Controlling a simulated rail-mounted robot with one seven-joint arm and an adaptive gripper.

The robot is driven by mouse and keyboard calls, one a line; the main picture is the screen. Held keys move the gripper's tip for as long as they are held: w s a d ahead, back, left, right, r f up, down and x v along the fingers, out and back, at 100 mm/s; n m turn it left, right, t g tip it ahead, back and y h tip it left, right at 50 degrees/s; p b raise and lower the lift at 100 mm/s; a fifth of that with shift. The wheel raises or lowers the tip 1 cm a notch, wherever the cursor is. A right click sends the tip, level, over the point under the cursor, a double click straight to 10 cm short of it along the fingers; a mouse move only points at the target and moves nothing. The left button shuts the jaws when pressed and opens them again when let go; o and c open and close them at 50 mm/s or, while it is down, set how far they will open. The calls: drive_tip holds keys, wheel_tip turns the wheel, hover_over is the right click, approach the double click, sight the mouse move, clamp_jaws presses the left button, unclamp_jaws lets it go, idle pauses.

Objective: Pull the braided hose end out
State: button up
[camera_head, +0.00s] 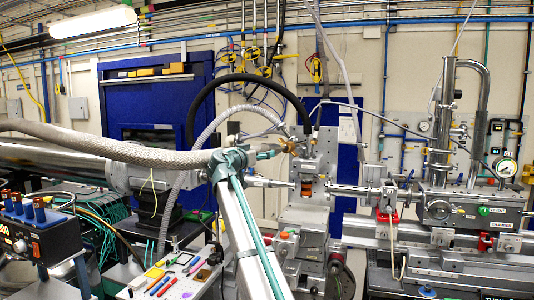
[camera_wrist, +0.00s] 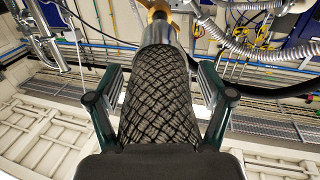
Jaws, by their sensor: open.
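The braided hose (camera_head: 100,146) is thick and beige-grey. In the head view it runs in from the left edge to my gripper (camera_head: 250,157), which hides part of it. In the wrist view my gripper (camera_wrist: 160,88) is open, with one dark green finger on each side of the braided hose (camera_wrist: 156,105). Gaps show between the fingers and the mesh. The hose's far end has a smooth metal collar (camera_wrist: 161,31) at a brass fitting (camera_wrist: 155,6). The brass fitting also shows in the head view (camera_head: 289,145), just right of my gripper. The joint's inside is hidden.
A black hose (camera_head: 193,105) arches behind my gripper, and a grey corrugated hose (camera_head: 205,140) curves close by. Beamline equipment (camera_head: 440,205) fills the right. A white tool board (camera_head: 172,280) lies at lower left, beside a black control box (camera_head: 35,235).

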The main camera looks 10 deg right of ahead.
drive_tip(key=v, duration=0.5)
drive_tip(key=shift+s+a, duration=0.1)
drive_tip(key=shift+s, duration=0.1)
